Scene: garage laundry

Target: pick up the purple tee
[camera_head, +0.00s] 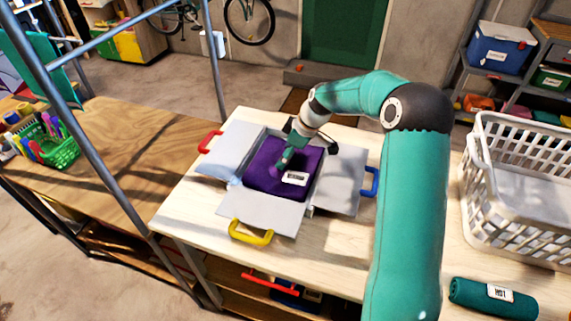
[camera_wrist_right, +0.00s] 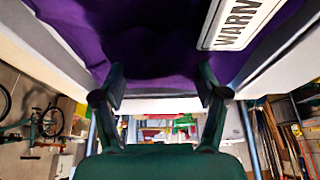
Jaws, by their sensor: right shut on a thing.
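The purple tee (camera_head: 268,178) lies as a flat, squarish bundle in the middle of a light grey hinged folding board (camera_head: 258,212). My right gripper (camera_head: 284,166) reaches down onto the tee from above. In the right wrist view its two fingers (camera_wrist_right: 162,88) stand apart with purple cloth at their tips, and it is shut on the tee. The exact pinch is partly hidden. My left gripper is in neither view.
The board has red (camera_head: 209,141), yellow (camera_head: 250,232) and blue (camera_head: 371,181) handles. A white laundry basket (camera_head: 515,190) stands at right, with a rolled teal cloth (camera_head: 493,298) labelled "HOT" in front. A green basket (camera_head: 60,153) is at far left. The pale table's front left is clear.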

